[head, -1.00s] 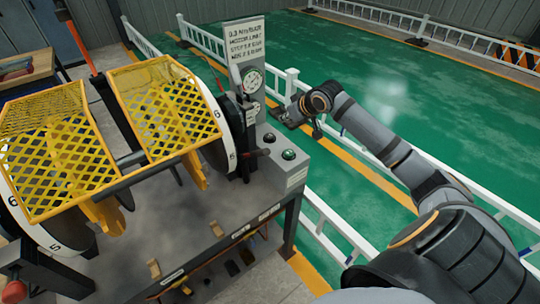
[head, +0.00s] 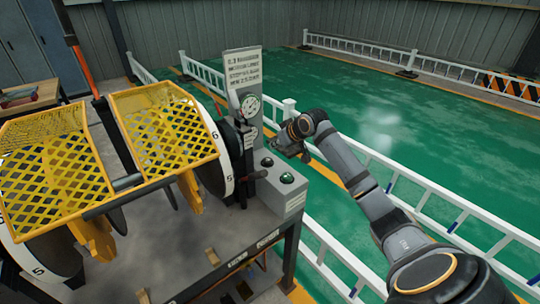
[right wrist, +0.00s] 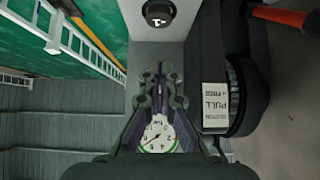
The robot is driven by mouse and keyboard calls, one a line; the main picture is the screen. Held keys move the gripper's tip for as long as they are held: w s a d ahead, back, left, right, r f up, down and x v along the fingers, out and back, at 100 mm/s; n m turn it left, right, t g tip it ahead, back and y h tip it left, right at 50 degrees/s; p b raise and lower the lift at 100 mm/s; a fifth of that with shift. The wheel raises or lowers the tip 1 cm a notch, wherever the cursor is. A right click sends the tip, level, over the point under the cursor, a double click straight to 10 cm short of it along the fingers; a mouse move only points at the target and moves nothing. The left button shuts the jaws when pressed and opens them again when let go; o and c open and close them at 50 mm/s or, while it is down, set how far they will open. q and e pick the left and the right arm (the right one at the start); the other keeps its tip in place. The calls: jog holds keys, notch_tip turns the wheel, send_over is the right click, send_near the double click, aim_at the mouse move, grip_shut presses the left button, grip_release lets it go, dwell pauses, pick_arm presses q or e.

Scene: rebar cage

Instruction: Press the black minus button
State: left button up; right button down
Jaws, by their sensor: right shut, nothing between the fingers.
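A grey control box (head: 285,202) at the right end of the machine bench carries two round buttons on top. The farther one is a dark button (head: 267,162); the nearer one is a green button (head: 287,178). In the right wrist view a round black button (right wrist: 158,12) with a white mark shows at the top edge, beyond my fingertips. My right gripper (head: 289,146) is shut and empty, just above and beside the far end of the box. Its closed fingers also show in the right wrist view (right wrist: 158,78). They appear apart from the button. My left gripper is not in view.
A pressure gauge (head: 250,105) stands on a grey panel (head: 243,65) behind the box. Yellow mesh guards (head: 162,122) cover the machine's wheels to the left. A white fence (head: 375,165) runs behind my right arm, with open green floor (head: 370,105) beyond.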

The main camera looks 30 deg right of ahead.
aim_at(265, 159)
jog(key=x, duration=0.4)
jog(key=shift+r, duration=0.1)
jog(key=f, duration=0.1)
jog(key=f+p, duration=0.1)
jog(key=f, duration=0.1)
jog(key=shift+w+f, duration=0.25)
jog(key=shift+f, duration=0.55)
jog(key=shift+f, duration=0.1)
